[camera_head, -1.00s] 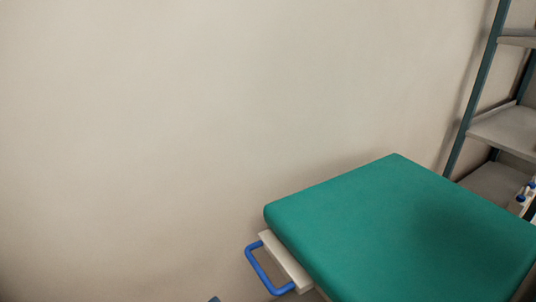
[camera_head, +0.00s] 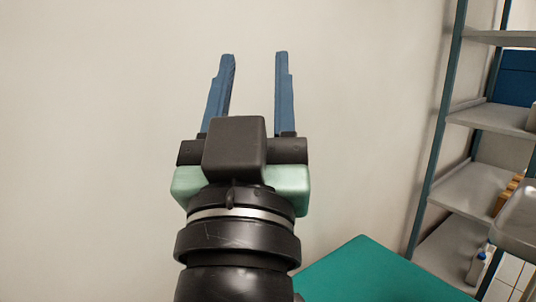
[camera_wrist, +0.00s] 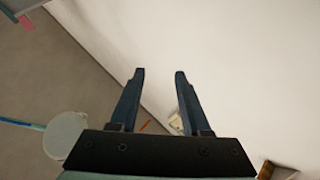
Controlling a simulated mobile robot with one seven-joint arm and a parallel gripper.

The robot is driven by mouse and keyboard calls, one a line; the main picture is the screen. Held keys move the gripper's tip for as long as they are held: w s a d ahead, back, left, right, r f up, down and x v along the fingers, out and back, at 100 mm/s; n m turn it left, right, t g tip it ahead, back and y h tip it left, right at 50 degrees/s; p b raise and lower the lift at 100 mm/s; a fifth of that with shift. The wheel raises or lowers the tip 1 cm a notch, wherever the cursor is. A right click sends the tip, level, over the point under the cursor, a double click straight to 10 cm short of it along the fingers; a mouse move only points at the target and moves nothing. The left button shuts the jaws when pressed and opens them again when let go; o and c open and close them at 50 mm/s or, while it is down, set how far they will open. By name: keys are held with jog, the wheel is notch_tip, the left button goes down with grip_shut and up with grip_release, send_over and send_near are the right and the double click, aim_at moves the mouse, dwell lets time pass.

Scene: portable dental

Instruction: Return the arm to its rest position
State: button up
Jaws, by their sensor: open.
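My gripper (camera_head: 254,56) is raised in the middle of the head view, in front of the bare wall. Its two blue fingers point up and stand apart with nothing between them. In the wrist view my gripper (camera_wrist: 159,74) is also open and empty. Its fingers reach toward the line where the floor meets the pale wall, and they touch nothing that I can see.
A green padded top (camera_head: 370,272) lies at the lower right, partly hidden by my arm. A shelf rack (camera_head: 490,115) with several shelves stands at the right. The wall (camera_head: 90,120) at left is clear. A round pale thing (camera_wrist: 66,136) shows low in the wrist view.

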jog(key=s+d+r+t+p, duration=0.1)
jog(key=s+r+t, duration=0.1)
jog(key=s+r, duration=0.45)
notch_tip(320, 180, up, 38)
jog(key=p, duration=3.7)
jog(key=shift+w+f+y, duration=0.15)
jog(key=shift+w+y, duration=0.15)
jog(key=shift+y, duration=0.1)
jog(key=shift+o, duration=0.3)
jog(key=shift+d, duration=0.1)
